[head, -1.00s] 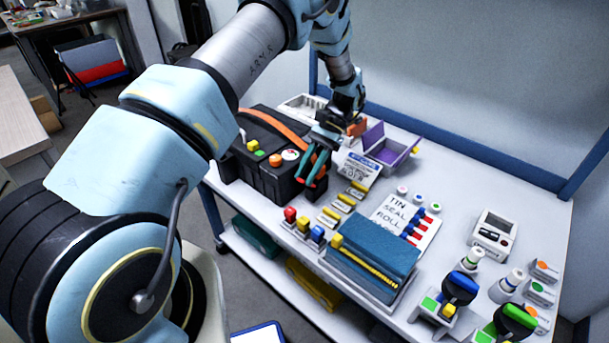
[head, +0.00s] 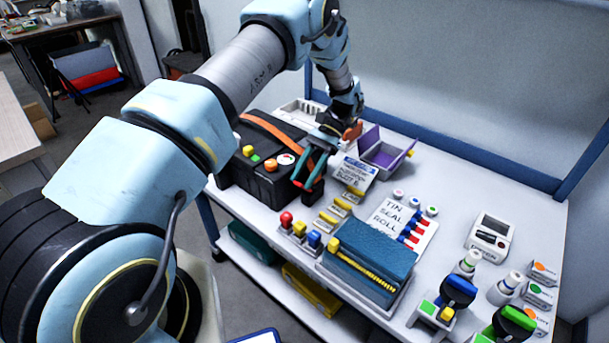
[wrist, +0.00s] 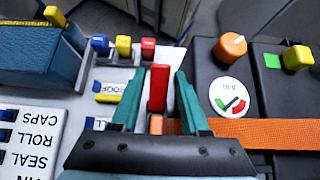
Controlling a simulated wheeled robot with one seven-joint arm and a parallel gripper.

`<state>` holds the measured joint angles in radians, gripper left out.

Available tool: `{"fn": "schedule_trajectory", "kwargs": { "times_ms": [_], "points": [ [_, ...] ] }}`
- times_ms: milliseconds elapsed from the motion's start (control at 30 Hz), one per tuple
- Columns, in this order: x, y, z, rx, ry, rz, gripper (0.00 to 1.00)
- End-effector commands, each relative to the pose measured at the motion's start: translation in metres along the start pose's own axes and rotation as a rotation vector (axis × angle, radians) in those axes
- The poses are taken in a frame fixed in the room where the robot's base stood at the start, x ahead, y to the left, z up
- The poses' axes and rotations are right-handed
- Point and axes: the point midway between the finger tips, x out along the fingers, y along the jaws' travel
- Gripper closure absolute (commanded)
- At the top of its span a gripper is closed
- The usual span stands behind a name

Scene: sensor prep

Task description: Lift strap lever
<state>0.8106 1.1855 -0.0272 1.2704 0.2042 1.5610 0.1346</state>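The black case (head: 262,188) stands at the left of the bench with an orange strap (head: 272,128) across its top. In the wrist view the orange strap (wrist: 262,130) runs in from the right towards a red strap lever (wrist: 159,88). My gripper (wrist: 158,84) is open, with its teal fingers on either side of the red lever and a gap showing at each side. In the head view my gripper (head: 308,181) is at the case's right end; the lever is mostly hidden there by the fingers.
The case top carries an orange knob (wrist: 230,46), a gauge (wrist: 231,98) and a yellow knob (wrist: 298,58). Close by stand red, yellow and blue pegs (head: 300,229), a label card (head: 353,168), a purple-lined box (head: 386,154) and a blue binder (head: 372,250).

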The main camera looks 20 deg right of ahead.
Motion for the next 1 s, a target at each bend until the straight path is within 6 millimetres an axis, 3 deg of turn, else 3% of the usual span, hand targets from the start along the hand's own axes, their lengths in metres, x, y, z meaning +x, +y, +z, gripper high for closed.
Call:
{"fn": "schedule_trajectory", "kwargs": {
  "times_ms": [267, 700, 1000],
  "points": [
    [-0.01, 0.0, -0.001, -0.001, 0.001, -0.001, 0.55],
    [-0.087, 0.0, -0.003, -0.001, 0.003, 0.0, 0.55],
    [-0.107, 0.0, -0.001, 0.0, 0.0, 0.0, 0.55]
  ]
}}
